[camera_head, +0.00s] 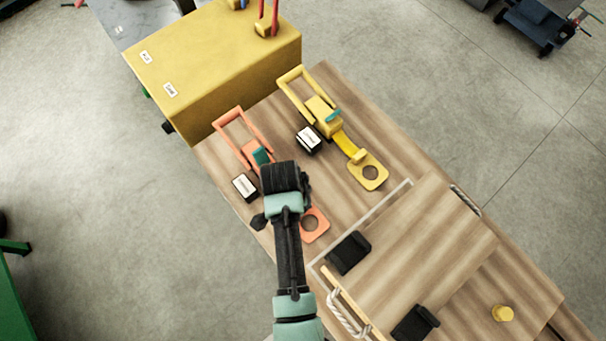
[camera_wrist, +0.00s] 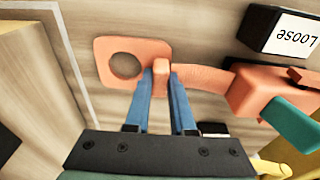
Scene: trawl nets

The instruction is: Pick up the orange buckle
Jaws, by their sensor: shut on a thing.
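The orange buckle (camera_head: 314,225) lies on the wooden table, partly hidden under my arm in the head view. In the wrist view its flat plate with a round hole (camera_wrist: 104,52) is at the left, and its strap runs right to an orange body with a teal tab (camera_wrist: 296,124). My gripper (camera_wrist: 160,72) is shut on the small raised orange block beside the plate, one blue finger on each side. In the head view the fingertips are hidden beneath my wrist. The orange loop handle (camera_head: 238,132) shows beyond my arm.
A yellow buckle (camera_head: 346,142) lies to the right of the orange one. Small black label blocks (camera_head: 245,186) stand beside each buckle. A large yellow box (camera_head: 215,60) is at the far end. A wooden board (camera_head: 420,245) with rope handles lies at the near right.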

